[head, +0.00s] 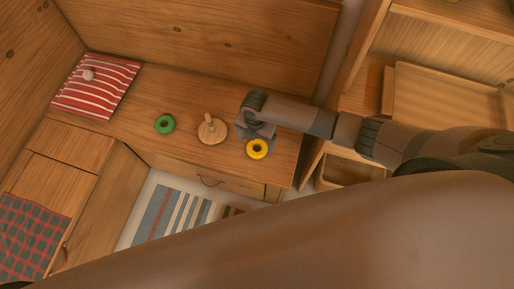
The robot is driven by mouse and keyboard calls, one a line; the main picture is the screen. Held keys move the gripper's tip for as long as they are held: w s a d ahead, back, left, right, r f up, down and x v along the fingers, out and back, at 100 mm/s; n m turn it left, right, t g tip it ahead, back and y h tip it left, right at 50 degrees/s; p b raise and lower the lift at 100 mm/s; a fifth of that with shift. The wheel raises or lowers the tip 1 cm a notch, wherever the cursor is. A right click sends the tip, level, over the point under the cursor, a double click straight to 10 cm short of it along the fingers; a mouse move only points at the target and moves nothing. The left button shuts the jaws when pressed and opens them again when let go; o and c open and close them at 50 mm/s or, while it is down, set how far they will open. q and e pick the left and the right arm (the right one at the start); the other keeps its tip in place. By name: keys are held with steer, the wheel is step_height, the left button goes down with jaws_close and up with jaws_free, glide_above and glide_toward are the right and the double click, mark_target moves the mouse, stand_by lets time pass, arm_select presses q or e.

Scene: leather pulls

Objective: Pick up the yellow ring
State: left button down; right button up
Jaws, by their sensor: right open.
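The yellow ring (257,149) lies flat on the wooden bench top, near its front edge towards the right end. My right gripper (256,134) is over the bench just behind the ring, its fingers pointing down towards it. The gripper is open, and its fingertips are partly hidden, so I cannot tell whether they touch the ring. My left gripper is not in view.
A wooden peg on a round base (212,131) stands left of the ring, and a green ring (165,124) lies further left. A striped red cushion (97,86) lies at the bench's left end. Shelves with a tray (446,97) stand at right.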

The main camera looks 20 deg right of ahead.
mark_target(257, 145)
steer(key=shift+d+f, duration=0.1)
steer(key=shift+f, duration=0.25)
step_height(257, 145, down, 3)
steer(key=shift+r, duration=0.1)
steer(key=shift+f, duration=0.6)
steer(key=shift+d, duration=0.1)
steer(key=c, duration=1.1)
steer(key=shift+c, duration=0.2)
steer(key=shift+r, duration=0.55)
steer(key=r, duration=0.3)
steer(key=shift+d+r, duration=0.1)
steer(key=shift+d, duration=0.2)
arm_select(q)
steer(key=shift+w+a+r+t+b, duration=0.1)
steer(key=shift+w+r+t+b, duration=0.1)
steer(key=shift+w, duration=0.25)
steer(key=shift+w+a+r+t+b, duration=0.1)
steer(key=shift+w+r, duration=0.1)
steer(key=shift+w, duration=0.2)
arm_select(e)
steer(key=s+d+r, duration=0.5)
steer(key=d+r, duration=0.1)
steer(key=d, duration=0.4)
steer(key=shift+r, duration=0.3)
